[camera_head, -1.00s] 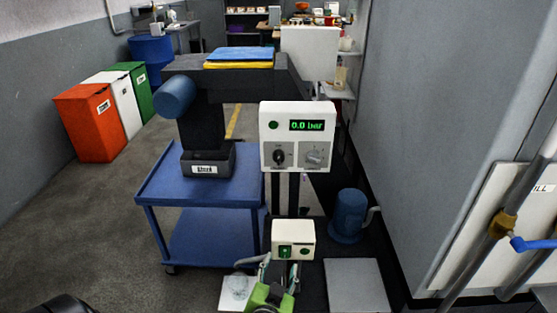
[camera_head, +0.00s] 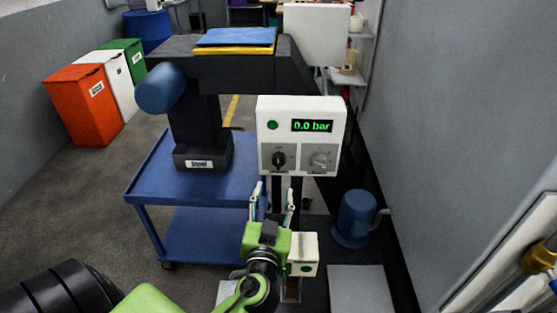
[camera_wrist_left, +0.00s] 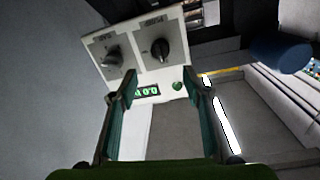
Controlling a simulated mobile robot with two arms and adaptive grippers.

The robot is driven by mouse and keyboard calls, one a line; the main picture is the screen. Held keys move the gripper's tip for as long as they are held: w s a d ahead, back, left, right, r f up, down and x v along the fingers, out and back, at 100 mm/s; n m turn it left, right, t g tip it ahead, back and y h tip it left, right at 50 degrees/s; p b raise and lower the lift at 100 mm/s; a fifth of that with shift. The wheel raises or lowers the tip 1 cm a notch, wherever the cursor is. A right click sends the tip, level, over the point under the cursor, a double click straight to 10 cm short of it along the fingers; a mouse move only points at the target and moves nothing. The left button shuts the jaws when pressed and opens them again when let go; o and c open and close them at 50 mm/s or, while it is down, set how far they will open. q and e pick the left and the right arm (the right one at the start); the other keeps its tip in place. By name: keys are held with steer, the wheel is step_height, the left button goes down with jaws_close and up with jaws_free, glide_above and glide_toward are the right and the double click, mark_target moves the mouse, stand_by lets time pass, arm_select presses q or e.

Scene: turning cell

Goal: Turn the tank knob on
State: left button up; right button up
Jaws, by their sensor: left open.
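A white control panel (camera_head: 301,108) hangs on a dark post, with a green "0.0 bar" display (camera_head: 312,126) and a green button. In the left wrist view the panel is upside down, with the black knob (camera_wrist_left: 160,49) and the other knob (camera_wrist_left: 112,57) near the fingertips. My left gripper (camera_head: 273,189) is open and empty, just below the panel, pointing up at it. My right gripper is out of view.
A smaller white box (camera_head: 303,246) stands low, partly behind my left gripper. A blue cart (camera_head: 232,176) is left of the post, and a blue canister (camera_head: 355,217) is on the right. A dark machine arm (camera_head: 200,115) overhangs the cart. A grey wall bounds the right.

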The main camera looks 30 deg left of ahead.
mark_target(278, 164)
arm_select(q)
steer(key=p+x, duration=0.2)
steer(key=x, duration=0.8)
steer(key=shift+r+p, duration=0.2)
steer(key=shift+p, duration=0.2)
steer(key=shift+w+a, duration=0.25)
steer(key=shift+w, duration=0.3)
steer(key=shift+w+a+f, duration=0.15)
steer(key=shift+w, duration=0.1)
steer(key=c, duration=0.9)
steer(key=shift+c, duration=0.9)
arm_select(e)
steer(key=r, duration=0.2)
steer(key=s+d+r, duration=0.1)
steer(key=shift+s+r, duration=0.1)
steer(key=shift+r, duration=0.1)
